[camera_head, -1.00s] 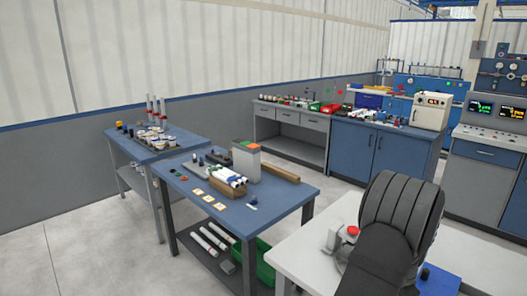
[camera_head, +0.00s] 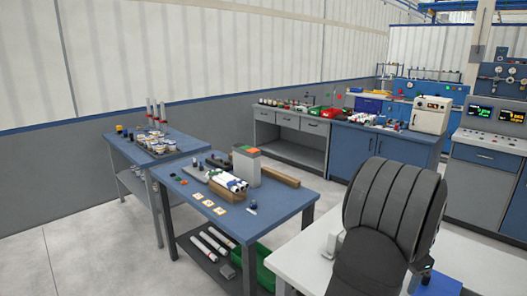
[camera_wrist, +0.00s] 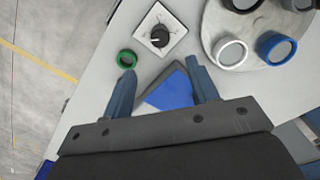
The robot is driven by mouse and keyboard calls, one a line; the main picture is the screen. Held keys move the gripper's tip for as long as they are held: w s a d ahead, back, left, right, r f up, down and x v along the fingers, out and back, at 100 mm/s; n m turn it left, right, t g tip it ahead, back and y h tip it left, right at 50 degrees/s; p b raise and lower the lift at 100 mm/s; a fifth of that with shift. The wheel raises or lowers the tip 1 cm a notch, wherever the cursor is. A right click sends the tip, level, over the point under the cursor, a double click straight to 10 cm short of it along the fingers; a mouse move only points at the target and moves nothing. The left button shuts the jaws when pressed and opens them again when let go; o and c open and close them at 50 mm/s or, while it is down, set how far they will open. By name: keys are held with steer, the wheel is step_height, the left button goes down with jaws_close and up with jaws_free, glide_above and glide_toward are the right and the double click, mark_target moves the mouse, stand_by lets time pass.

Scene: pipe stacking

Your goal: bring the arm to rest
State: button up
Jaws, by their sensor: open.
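My gripper (camera_wrist: 162,88) is open and empty in the wrist view, its two blue-grey fingers pointing over a white table (camera_wrist: 95,85). A green ring (camera_wrist: 126,59) lies just beyond the left fingertip. I cannot tell the gap between the fingers and the table. In the head view a bulky dark part of my arm fills the right foreground over the white table (camera_head: 300,262); the gripper does not show there.
A square plate with a black knob (camera_wrist: 159,40) lies beyond the fingers. A round grey tray (camera_wrist: 262,15) holding several pipe-like rings stands upper right. In the head view, a blue table (camera_head: 280,208) holds white pipes (camera_head: 226,181), with a green bin below.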

step_height(320, 180, down, 14)
steer(key=shift+r, duration=0.25)
steer(key=shift+r+n, duration=0.15)
steer(key=shift+n, duration=1.45)
steer(key=n, duration=1)
steer(key=shift+s, duration=0.1)
steer(key=shift+d+n, duration=0.1)
steer(key=shift+n, duration=1.9)
